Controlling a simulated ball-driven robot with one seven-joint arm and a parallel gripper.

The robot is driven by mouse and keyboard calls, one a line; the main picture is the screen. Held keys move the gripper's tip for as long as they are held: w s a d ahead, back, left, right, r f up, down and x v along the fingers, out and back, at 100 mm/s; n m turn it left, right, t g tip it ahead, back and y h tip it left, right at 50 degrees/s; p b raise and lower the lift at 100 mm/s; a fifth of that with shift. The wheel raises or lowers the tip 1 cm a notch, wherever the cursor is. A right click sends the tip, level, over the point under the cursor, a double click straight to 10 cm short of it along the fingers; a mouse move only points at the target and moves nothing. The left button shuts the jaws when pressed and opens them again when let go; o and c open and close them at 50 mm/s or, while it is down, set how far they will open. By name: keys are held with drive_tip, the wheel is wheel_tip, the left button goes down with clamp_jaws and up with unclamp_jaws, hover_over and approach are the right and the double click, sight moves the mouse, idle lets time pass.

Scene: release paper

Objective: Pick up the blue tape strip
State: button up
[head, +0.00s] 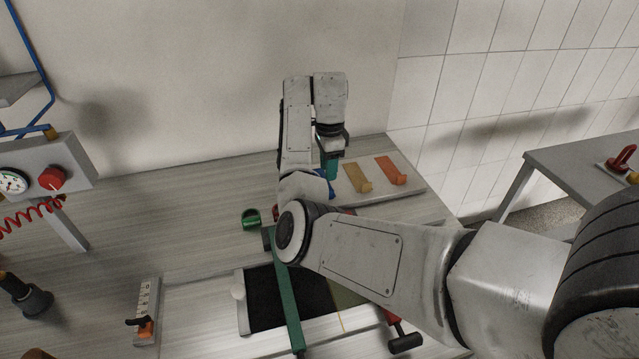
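The blue tape strip (325,180) lies on a pale board (414,184) near the wall, at the left end of a row of coloured strips. My arm hides most of it, and only a small blue part shows. My gripper (331,156) points down just above and to the right of it. A teal piece (332,171) shows directly below the gripper; I cannot tell whether it is a strip or part of the gripper. The fingertips are too small and hidden to show whether they are open or shut, or touching the blue strip.
A tan strip (356,178) and an orange strip (390,171) lie to the right. A green tape roll (251,218), a green bar (287,310) and a black panel (262,299) are nearer. A gauge box (45,168) stands left. The left tabletop has clear room.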

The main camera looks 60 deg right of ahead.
wheel_tip(320, 180, down, 3)
drive_tip(key=shift+f, duration=0.2)
drive_tip(key=shift+s+a+f+p, duration=0.15)
drive_tip(key=shift+f+p, duration=0.65)
drive_tip(key=shift+f, duration=1.95)
clamp_jaws()
